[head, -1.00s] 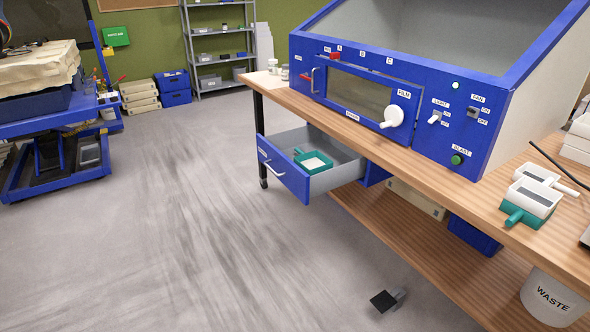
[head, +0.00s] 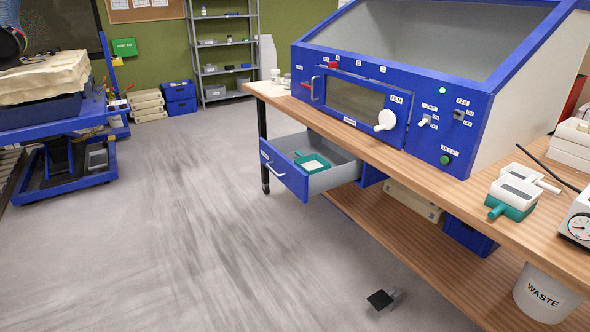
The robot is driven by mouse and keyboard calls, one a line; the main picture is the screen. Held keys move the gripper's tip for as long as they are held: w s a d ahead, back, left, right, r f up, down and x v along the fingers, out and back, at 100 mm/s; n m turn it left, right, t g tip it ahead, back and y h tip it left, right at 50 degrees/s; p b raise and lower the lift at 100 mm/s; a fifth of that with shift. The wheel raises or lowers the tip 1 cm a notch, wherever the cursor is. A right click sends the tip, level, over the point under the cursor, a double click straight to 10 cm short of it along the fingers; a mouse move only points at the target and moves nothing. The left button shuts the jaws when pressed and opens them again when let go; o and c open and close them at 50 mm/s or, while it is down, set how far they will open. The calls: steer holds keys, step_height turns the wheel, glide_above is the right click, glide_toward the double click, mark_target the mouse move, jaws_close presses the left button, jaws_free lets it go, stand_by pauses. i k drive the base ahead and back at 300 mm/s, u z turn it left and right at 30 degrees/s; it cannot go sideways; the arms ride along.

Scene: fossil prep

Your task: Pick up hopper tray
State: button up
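A small teal tray (head: 313,163) with a handle and a pale inside sits in the open drawer (head: 333,180) under the bench. On the bench at right, a teal, handled tray (head: 512,208) lies under or against a white piece with a grey panel (head: 518,192). A similar white handled piece (head: 525,173) is just behind it. I cannot tell from the picture which of these is the hopper tray. My gripper is not in view.
The blue cabinet (head: 392,110) with its window, white knob and switches stands on the wooden bench (head: 420,170). A waste bin (head: 543,293) is below at right. A black pedal (head: 380,299) lies on the floor. A blue lift cart (head: 70,140) stands left; open floor lies between.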

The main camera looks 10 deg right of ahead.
mark_target(312, 163)
steer(key=u, duration=0.15)
steer(key=i, duration=0.95)
steer(key=z, duration=0.05)
